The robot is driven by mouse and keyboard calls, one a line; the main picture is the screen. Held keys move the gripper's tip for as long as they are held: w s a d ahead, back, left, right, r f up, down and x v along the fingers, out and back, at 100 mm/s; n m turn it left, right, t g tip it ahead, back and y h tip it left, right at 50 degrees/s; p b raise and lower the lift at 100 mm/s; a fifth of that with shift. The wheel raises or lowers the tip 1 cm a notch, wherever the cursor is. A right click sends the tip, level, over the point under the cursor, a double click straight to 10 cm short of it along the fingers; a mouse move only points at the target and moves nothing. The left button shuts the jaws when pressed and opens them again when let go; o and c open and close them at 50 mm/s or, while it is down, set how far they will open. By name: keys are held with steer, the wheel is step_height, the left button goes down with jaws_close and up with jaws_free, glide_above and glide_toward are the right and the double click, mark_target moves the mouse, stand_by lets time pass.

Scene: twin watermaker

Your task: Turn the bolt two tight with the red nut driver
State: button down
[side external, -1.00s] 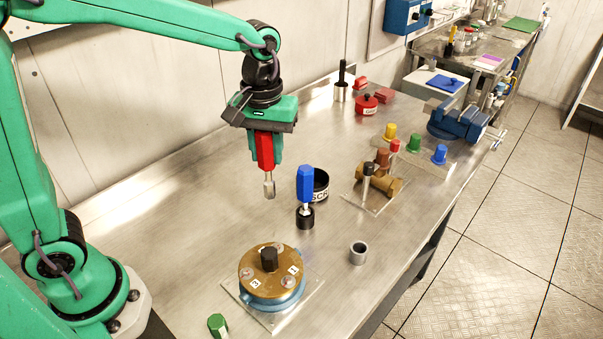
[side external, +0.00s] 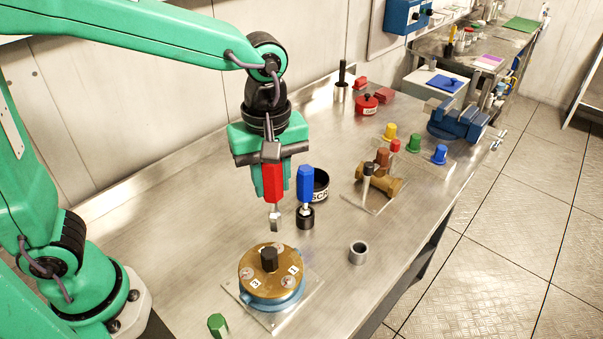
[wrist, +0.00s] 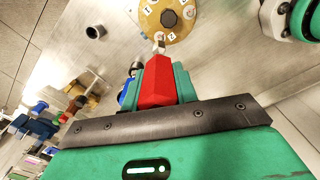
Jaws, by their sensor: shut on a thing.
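The red nut driver (side external: 272,183) is held upright in my gripper (side external: 271,194), its metal socket pointing down. My gripper is shut on its red handle, which also shows in the wrist view (wrist: 155,82). The socket hangs above the back edge of a brass round cover (side external: 262,261) on a blue base, apart from it. The cover has a black centre knob (side external: 269,259), bolt heads and numbered labels around its rim. In the wrist view the cover (wrist: 184,30) is at the top, and the socket tip overlaps its edge by a label.
A blue driver (side external: 305,183) stands in a black holder (side external: 305,218) close right of my gripper. A black-rimmed cup (side external: 319,188) is behind it. A brass valve (side external: 378,186) stands farther right.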

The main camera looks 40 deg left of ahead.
mark_target(274, 211)
steer(key=shift+f, duration=0.2)
steer(key=shift+f, duration=1.7)
steer(key=shift+f, duration=1.05)
stand_by(0.5)
steer(key=shift+m, duration=0.4)
